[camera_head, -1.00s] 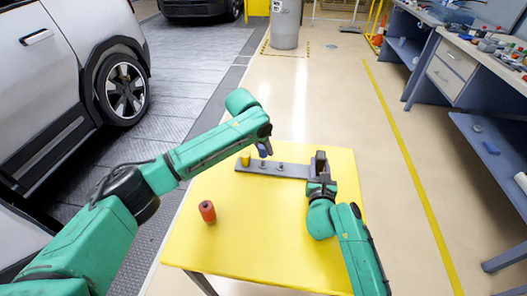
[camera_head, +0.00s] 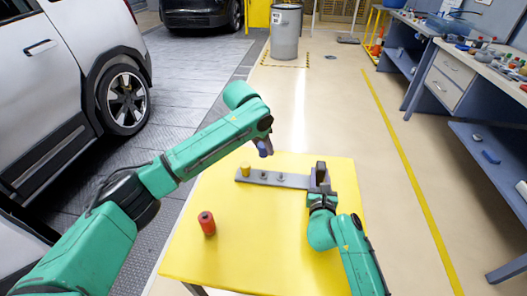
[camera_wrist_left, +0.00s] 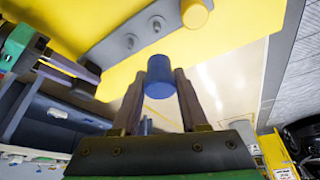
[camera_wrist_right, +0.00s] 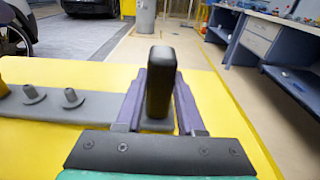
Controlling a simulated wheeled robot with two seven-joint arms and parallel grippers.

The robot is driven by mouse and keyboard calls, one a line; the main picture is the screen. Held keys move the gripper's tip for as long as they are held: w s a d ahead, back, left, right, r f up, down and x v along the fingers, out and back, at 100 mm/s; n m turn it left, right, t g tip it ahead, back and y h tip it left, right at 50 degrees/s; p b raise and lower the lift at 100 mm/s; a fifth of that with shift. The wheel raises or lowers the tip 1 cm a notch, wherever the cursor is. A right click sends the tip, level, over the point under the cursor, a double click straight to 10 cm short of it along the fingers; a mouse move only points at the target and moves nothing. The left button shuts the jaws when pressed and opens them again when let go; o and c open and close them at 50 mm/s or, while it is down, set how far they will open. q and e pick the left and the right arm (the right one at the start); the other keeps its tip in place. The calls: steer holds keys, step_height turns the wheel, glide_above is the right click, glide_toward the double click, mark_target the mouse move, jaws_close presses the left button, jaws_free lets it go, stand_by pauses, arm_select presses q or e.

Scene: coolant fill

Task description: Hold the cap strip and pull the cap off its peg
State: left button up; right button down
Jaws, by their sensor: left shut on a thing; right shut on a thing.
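The grey cap strip (camera_head: 292,181) lies on the yellow table and has a dark upright grip block (camera_wrist_right: 160,85) at its right end. My right gripper (camera_head: 319,187) is shut on that block. A blue cap (camera_wrist_left: 159,78) is between the fingers of my left gripper (camera_head: 264,147), which is shut on it. In the left wrist view the blue cap is clear of the strip, with a gap in the picture. A yellow cap (camera_head: 245,169) stands at the strip's left end. Two bare grey pegs show in the left wrist view, one (camera_wrist_left: 128,41) beside the other (camera_wrist_left: 156,22).
The table's front is clear. A white car (camera_head: 70,90) is to the left and a workbench (camera_head: 470,90) to the right.

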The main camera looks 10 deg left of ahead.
steer(key=shift+c, duration=2.2)
jaws_free()
steer(key=shift+s, duration=0.15)
steer(key=s, duration=0.7)
steer(key=s+r, duration=0.1)
steer(key=s, duration=0.3)
steer(key=shift+s+r, duration=0.1)
steer(key=shift+s, duration=0.25)
